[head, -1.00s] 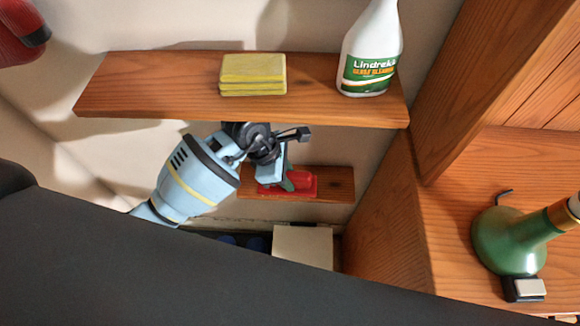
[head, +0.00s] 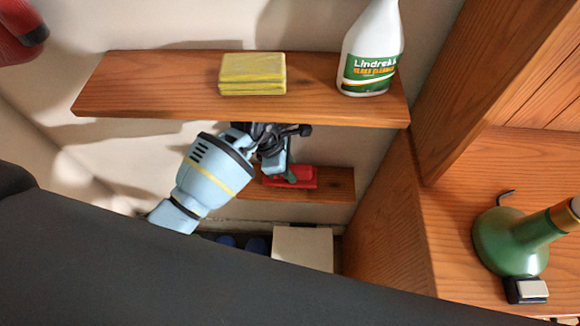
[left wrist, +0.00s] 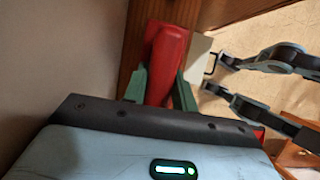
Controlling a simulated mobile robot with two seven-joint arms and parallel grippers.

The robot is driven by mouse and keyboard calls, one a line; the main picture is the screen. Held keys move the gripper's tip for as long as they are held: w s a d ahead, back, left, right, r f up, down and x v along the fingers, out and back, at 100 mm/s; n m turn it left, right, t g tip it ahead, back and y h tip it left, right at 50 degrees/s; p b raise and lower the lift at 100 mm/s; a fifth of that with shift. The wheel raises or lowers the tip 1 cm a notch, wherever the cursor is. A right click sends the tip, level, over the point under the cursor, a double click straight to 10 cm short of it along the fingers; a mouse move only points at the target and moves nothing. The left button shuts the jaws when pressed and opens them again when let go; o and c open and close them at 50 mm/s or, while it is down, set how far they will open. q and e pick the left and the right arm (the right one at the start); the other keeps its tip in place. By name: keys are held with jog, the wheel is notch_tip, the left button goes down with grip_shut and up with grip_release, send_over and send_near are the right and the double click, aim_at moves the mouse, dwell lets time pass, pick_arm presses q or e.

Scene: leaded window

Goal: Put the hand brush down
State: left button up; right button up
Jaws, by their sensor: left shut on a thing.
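The red hand brush (head: 304,176) is at the small lower wooden shelf (head: 335,184) in the head view. In the left wrist view its rounded red handle (left wrist: 168,60) lies between two green fingers. My left gripper (head: 289,174) comes in from the left below the upper shelf and is shut on the brush. The bristles are hidden, and I cannot tell whether the brush touches the shelf. My right gripper does not show in the head view.
The upper shelf (head: 150,85) holds yellow sponges (head: 252,74) and a spray bottle (head: 371,52), close above my left wrist. A pale box (head: 303,248) stands below. A green rounded vessel (head: 508,242) stands at right. Jointed links show in the left wrist view, ownership unclear.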

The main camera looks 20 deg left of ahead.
pick_arm(q)
jog(key=shift+f, duration=0.15)
jog(key=o, duration=0.9)
